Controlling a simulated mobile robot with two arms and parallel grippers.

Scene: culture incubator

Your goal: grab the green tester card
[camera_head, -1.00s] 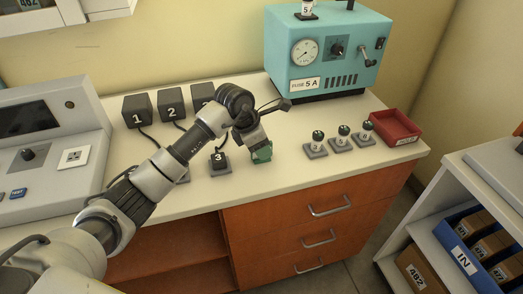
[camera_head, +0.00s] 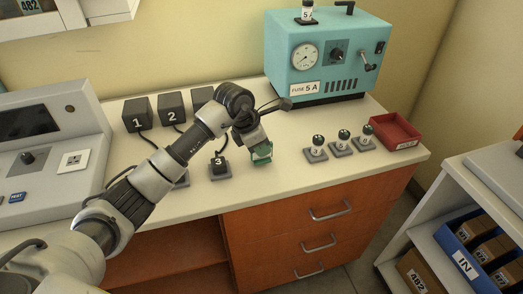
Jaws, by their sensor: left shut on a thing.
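The green tester card (camera_head: 262,154) is a small green piece with a pale label, above the white counter near its front edge. My left gripper (camera_head: 259,147) points down and is shut on the card's upper part, so the gripper hides some of it. I cannot tell whether the card still touches the counter. My right gripper is not in view.
Black blocks (camera_head: 137,114) numbered 1 and 2, with cables, stand behind my arm, next to a partly hidden third. A small plug marked 3 (camera_head: 218,167) is left of the card. Several fuses (camera_head: 342,143), a red tray (camera_head: 394,131) and a teal machine (camera_head: 325,58) stand right.

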